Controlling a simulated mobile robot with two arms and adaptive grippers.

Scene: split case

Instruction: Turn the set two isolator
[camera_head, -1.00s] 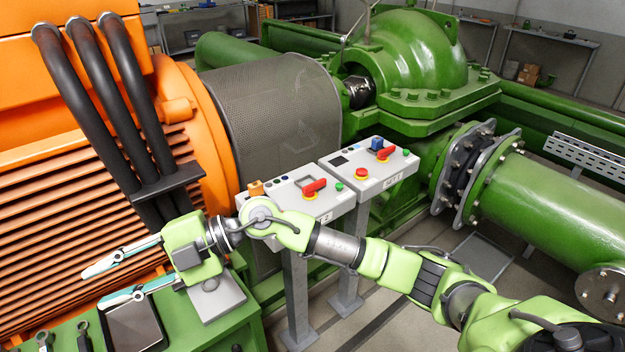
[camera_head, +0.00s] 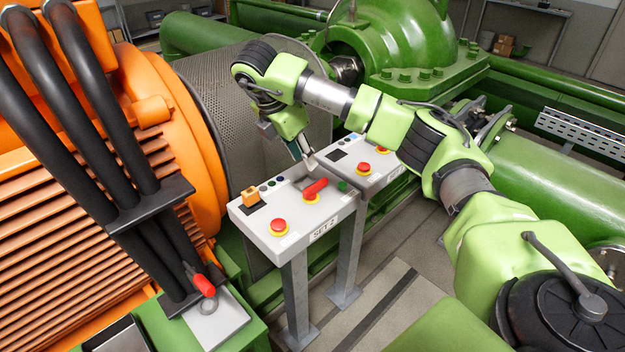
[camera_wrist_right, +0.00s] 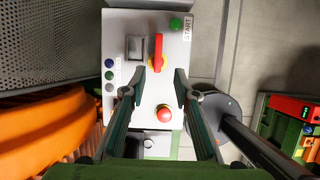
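The SET 2 control box (camera_head: 298,213) stands on a post in the middle of the head view. Its isolator has a red bar handle (camera_head: 316,189) on a yellow base; it also shows in the right wrist view (camera_wrist_right: 158,48). My right gripper (camera_head: 306,157) points down just behind the handle in the head view. In the wrist view its two fingers are apart with nothing between the tips (camera_wrist_right: 155,92), and the red handle lies beyond them. The fingers are partly hidden in the head view. My left gripper is not in view.
The box also carries a red stop button (camera_head: 279,226), an orange block (camera_head: 250,196) and a green button (camera_head: 342,186). A second box (camera_head: 372,177) stands close behind it. The orange motor (camera_head: 110,215) fills the left. A red-handled item (camera_head: 203,282) lies at lower left.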

